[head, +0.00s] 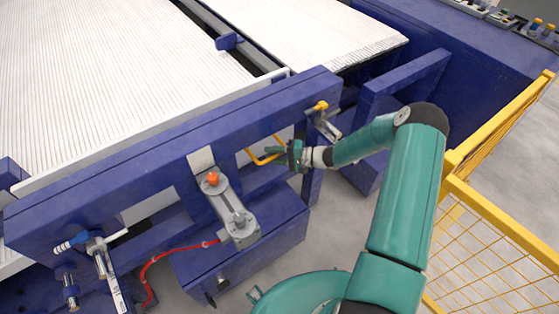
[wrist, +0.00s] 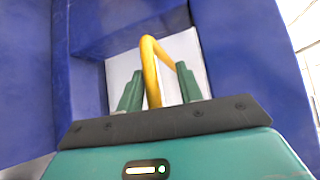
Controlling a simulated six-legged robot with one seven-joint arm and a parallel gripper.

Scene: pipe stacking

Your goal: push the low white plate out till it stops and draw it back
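A white plate (wrist: 120,78) shows low in an opening of the blue frame, behind a bent yellow handle (wrist: 152,75). In the head view the yellow handle (head: 262,159) sticks out below the blue beam, and a strip of white plate (head: 152,206) shows further left under that beam. I cannot tell if the two white parts are one piece. My gripper (head: 293,155) is at the handle's right end. In the wrist view my gripper's green fingers (wrist: 160,88) stand apart on either side of the yellow bar, with a gap showing at the right finger.
The blue beam (head: 165,140) runs just above and beyond my gripper. A grey cylinder unit with an orange knob (head: 213,179) and a red hose (head: 165,254) stand left. A yellow mesh fence (head: 500,245) is close on the right. Grey floor lies below.

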